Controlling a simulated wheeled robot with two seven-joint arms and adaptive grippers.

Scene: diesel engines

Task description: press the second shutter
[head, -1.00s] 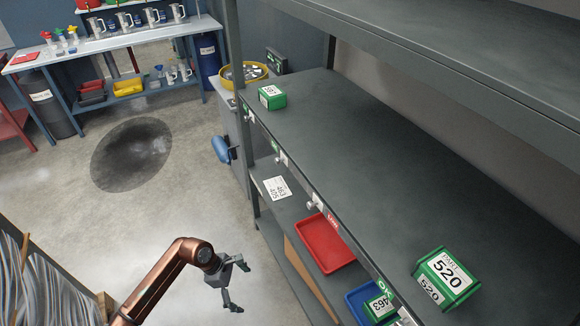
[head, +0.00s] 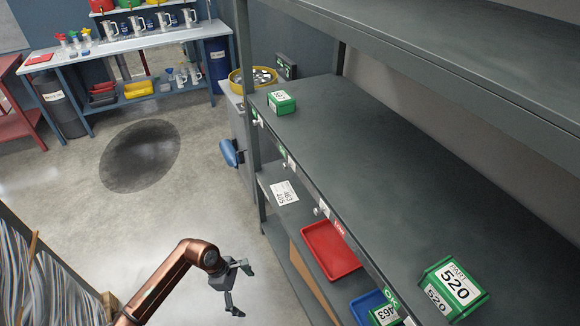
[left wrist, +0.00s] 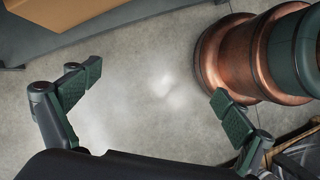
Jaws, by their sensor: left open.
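Along the front edge of the grey shelf (head: 400,165) sit several small pale fittings, apparently the shutters. One is near the far corner (head: 256,117), another fitting (head: 290,161) is farther along, and a third fitting (head: 322,209) is beside a red "LOW" label (head: 339,228). A green "OK" label (head: 391,298) is nearer to me. I cannot tell which is the second. My left gripper (head: 240,290) is open and empty, left of the shelf and apart from it. In the left wrist view, its spread fingers (left wrist: 155,88) have only floor between them. My right gripper is out of view.
Green boxes, one marked 520 (head: 455,288), one at the far corner (head: 281,103), stand on the shelf. Below are a red tray (head: 330,252) and a blue tray (head: 367,303). A blue object (head: 230,153) sticks out beyond the shelf.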

